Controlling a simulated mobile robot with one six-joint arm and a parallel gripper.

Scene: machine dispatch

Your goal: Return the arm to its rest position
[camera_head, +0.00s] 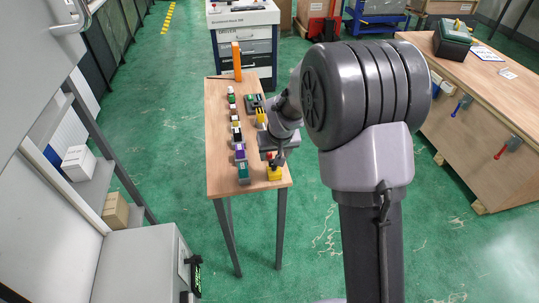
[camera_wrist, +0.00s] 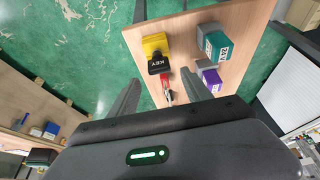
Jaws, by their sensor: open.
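My arm (camera_head: 365,100) reaches over a narrow wooden table (camera_head: 218,150) in the head view. My gripper (camera_head: 276,158) is above the table's near right part, pointing down. In the wrist view my gripper (camera_wrist: 160,82) has its two fingers apart, with bare table and a red piece showing between them. A yellow block (camera_head: 274,174) stands by the table's near right corner. It also shows in the wrist view (camera_wrist: 154,43), with a black part marked KEY (camera_wrist: 158,65) and a red piece (camera_wrist: 166,83) beside it. Whether the fingers touch anything cannot be told.
A row of coloured blocks runs along the table's left, with a teal block (camera_head: 243,172) and a purple block (camera_head: 240,152) nearest. An orange upright piece (camera_head: 236,62) stands at the far end. A drawer cabinet (camera_head: 243,40) is behind; a wooden bench (camera_head: 490,95) is at right. Green floor is clear between.

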